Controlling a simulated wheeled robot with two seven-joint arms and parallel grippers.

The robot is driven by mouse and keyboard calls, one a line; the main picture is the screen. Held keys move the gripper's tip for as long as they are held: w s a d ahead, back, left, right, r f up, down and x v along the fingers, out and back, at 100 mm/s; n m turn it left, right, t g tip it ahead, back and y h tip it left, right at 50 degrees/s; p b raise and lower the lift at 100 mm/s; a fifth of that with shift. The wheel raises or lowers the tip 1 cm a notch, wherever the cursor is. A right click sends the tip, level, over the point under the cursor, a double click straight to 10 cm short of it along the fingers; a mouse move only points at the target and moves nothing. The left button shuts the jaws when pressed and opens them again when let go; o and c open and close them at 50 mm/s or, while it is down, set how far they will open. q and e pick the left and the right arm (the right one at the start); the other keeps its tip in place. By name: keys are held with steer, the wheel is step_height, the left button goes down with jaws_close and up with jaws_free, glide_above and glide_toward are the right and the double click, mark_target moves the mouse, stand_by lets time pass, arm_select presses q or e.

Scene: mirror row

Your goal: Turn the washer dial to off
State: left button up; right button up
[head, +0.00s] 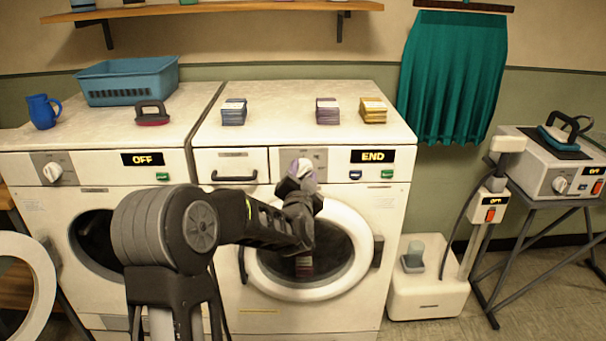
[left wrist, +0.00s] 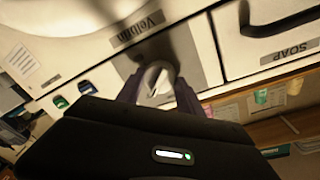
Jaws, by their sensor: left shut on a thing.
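The washer (head: 213,290) is the white machine in the middle of the head view, with a display (head: 373,156) reading END. My left gripper (head: 302,175) reaches its control panel from the front and is shut on the dial, which it mostly covers in the head view. In the left wrist view the pale dial (left wrist: 157,80) sits between the two dark fingers of my left gripper (left wrist: 155,92), against a grey panel. The exact setting of the dial cannot be read. My right gripper is not in view.
A second white machine (head: 20,195) with an OFF display stands at the left, its round door (head: 40,290) swung open. The washer's round door is closed below my arm. A soap drawer (head: 232,162) is left of the dial. Boxes (head: 328,111) stand on top.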

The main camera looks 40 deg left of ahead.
arm_select(q)
steer(key=shift+f+n+b, duration=0.25)
steer(key=shift+n+b, duration=0.35)
steer(key=shift+b, duration=0.55)
steer(key=n+b, duration=0.3)
steer(key=b, duration=0.1)
steer(key=n+b, duration=0.3)
steer(key=b, duration=0.1)
steer(key=shift+f+t+y, duration=0.15)
steer(key=shift+t+y, duration=0.15)
steer(key=shift+y, duration=0.1)
steer(key=shift+r+n+b, duration=0.2)
steer(key=shift+n+b, duration=1.2)
steer(key=shift+n, duration=0.2)
steer(key=o, duration=1.4)
steer(key=shift+d, duration=0.15)
